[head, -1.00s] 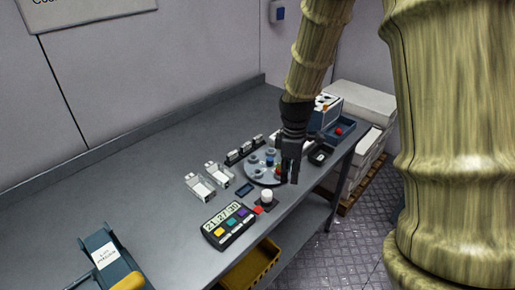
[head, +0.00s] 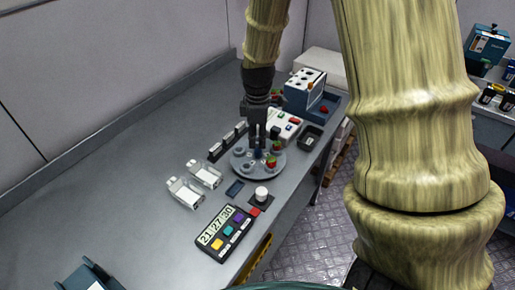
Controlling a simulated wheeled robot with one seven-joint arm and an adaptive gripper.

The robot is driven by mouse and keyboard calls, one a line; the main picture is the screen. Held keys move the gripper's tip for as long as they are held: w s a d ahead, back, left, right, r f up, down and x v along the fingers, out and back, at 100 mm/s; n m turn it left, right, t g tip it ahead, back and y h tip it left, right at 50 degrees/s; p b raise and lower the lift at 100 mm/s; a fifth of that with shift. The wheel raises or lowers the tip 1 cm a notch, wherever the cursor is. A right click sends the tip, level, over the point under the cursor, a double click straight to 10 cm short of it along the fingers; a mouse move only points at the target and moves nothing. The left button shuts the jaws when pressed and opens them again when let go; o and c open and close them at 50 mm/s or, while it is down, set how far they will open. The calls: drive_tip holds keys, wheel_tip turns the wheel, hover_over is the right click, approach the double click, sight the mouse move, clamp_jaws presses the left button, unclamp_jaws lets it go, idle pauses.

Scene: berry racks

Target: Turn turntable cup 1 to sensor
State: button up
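The round grey turntable (head: 246,169) lies on the bench in the head view, with several small cups around its top. Red berries (head: 271,162) show at its right side. A dark blue piece (head: 259,154) stands near its middle; I cannot read which cup is cup 1. My gripper (head: 258,145) points down over the turntable's back middle, its fingertips close to the dark blue piece. Whether it touches, and how far the fingers are apart, is too small to tell. I cannot tell for certain which part is the sensor.
In front of the turntable are a dark blue pad (head: 235,188), a white knob (head: 262,192) and a display with coloured buttons (head: 226,234). Two clear trays (head: 186,193) stand left. A black tray (head: 310,138) and a blue-grey machine (head: 304,91) are right and behind.

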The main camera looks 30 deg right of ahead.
sight(258, 150)
wheel_tip(258, 150, down, 3)
drive_tip(key=shift+s+f, duration=0.1)
drive_tip(key=shift+s+f+p, duration=0.2)
drive_tip(key=shift+f+p, duration=0.1)
drive_tip(key=shift+p, duration=0.05)
drive_tip(key=shift+w+f, duration=0.25)
drive_tip(key=shift+f, duration=0.85)
drive_tip(key=shift+s, duration=0.1)
clamp_jaws()
